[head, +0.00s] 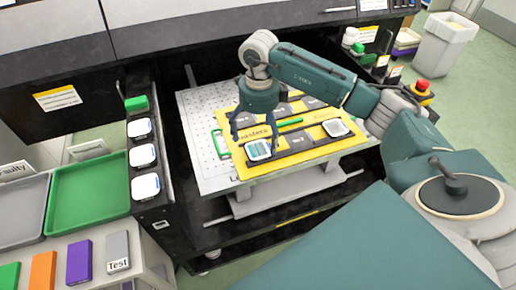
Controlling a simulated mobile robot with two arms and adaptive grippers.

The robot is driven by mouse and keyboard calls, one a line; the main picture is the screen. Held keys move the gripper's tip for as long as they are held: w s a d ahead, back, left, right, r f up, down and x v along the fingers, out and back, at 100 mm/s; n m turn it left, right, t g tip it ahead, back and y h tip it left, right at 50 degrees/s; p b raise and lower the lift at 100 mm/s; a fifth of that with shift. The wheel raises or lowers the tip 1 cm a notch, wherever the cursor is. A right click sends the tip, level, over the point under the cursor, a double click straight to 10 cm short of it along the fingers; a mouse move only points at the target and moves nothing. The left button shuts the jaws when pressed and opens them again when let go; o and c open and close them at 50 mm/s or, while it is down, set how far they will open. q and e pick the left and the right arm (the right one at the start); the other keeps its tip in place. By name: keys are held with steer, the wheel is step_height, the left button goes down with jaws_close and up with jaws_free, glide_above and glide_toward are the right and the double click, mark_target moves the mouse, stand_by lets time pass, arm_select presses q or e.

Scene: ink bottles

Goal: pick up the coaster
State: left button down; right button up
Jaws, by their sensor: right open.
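My right gripper (254,137) points down over the yellow board (243,171), its fingers spread and empty. A pale square piece with teal stripes (259,151), which looks like a coaster, lies on the board just below and in front of the fingertips. I cannot tell if the fingers touch it. A second pale square piece (336,128) lies on the board further right. Lettering that seems to read "Coasters" is partly hidden by the gripper. My left gripper is not in view.
The board rests on a white perforated plate (195,130) on a low stand. A black rack (160,215) on the left holds white square pieces and a green block (136,104). Green (90,190) and grey (20,212) trays lie further left. A red button (422,86) is at right.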

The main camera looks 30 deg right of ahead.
mark_target(259, 150)
step_height(259, 150, down, 4)
steer(key=shift+s+a+r+p, duration=0.15)
steer(key=shift+r+p, duration=0.05)
steer(key=shift+p, duration=0.75)
steer(key=shift+f, duration=0.65)
steer(key=c, duration=2.2)
